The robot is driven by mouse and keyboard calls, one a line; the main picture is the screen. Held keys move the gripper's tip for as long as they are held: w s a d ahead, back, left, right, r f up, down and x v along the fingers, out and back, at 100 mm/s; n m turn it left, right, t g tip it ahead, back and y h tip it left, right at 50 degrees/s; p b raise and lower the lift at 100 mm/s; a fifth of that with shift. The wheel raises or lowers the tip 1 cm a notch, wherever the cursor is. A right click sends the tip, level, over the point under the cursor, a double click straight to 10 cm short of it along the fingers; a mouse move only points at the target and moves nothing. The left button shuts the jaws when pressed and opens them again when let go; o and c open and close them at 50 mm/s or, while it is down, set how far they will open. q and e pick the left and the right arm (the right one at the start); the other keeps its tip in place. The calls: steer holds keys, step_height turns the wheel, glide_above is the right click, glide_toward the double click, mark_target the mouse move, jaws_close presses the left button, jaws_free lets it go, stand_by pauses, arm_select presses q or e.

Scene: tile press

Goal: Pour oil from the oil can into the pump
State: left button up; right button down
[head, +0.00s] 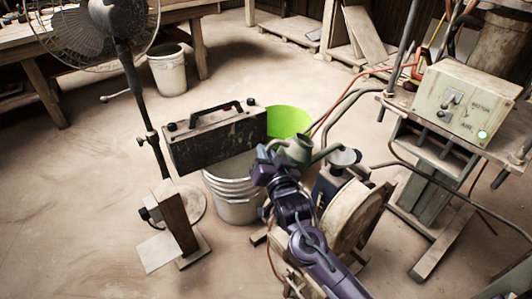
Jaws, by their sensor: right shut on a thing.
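My right gripper (279,157) is shut on the oil can (299,149), a small grey-green can. My wrist and fingers hide part of its left side. The can is held up in the air, and its spout (325,153) points right. The spout's end is close to the round grey top (345,157) of the dark blue pump (327,187). I cannot tell whether the spout touches it, and no stream of oil can be made out. My right arm hides the pump's lower left. My left gripper is out of view.
A large wheel (352,215) stands beside the pump. A black case (215,137) sits over a white bucket (236,205), with a green tub (288,121) behind. A switch box (465,100) is on the right stand.

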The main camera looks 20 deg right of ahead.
mark_target(274, 141)
steer(key=shift+d+r+m+p, duration=0.15)
steer(key=shift+r+m+p, duration=0.1)
steer(key=shift+r+p, duration=0.4)
steer(key=shift+d+r+m+p, duration=0.15)
steer(key=shift+r+m+p, duration=0.2)
steer(key=shift+r, duration=0.35)
steer(key=shift+r, duration=0.1)
steer(key=shift+d+r+m+p, duration=0.2)
steer(key=shift+r+m+p, duration=0.05)
steer(key=shift+r+p, duration=0.3)
steer(key=shift+d+r+m+p, duration=0.2)
steer(key=shift+r+m+p, duration=0.05)
steer(key=shift+r+p, duration=0.3)
stand_by(0.7)
steer(key=shift+d+r+m+p, duration=0.3)
steer(key=shift+r+p, duration=0.25)
steer(key=shift+p, duration=0.15)
stand_by(0.6)
steer(key=shift+d+r+m+p, duration=0.3)
steer(key=shift+r+p, duration=0.2)
steer(key=shift+p, duration=0.2)
steer(key=shift+r, duration=0.1)
stand_by(0.6)
